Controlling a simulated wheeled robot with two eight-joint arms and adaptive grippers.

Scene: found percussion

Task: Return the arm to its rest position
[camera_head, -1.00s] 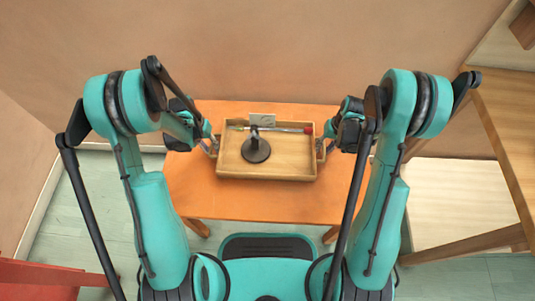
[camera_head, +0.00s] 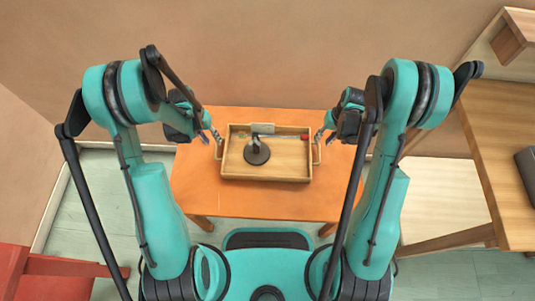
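A wooden tray (camera_head: 268,180) with a handle at each side rests on the orange table (camera_head: 265,205). A black round-based stand (camera_head: 257,155), a small grey block (camera_head: 263,128) and a thin stick with a red end (camera_head: 304,137) are in the tray. My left gripper (camera_head: 212,136) is by the tray's left handle (camera_head: 218,150), its fingers apart with nothing between them. My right gripper (camera_head: 325,136) is by the right handle (camera_head: 317,153), fingers apart and empty. Both appear slightly above the handles. My arms are raised and bent inward.
A wooden table (camera_head: 500,150) with a dark object (camera_head: 527,170) stands at the right. A red piece of furniture (camera_head: 40,270) is at the lower left. The wall is close behind the orange table. Bare orange tabletop lies in front of the tray.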

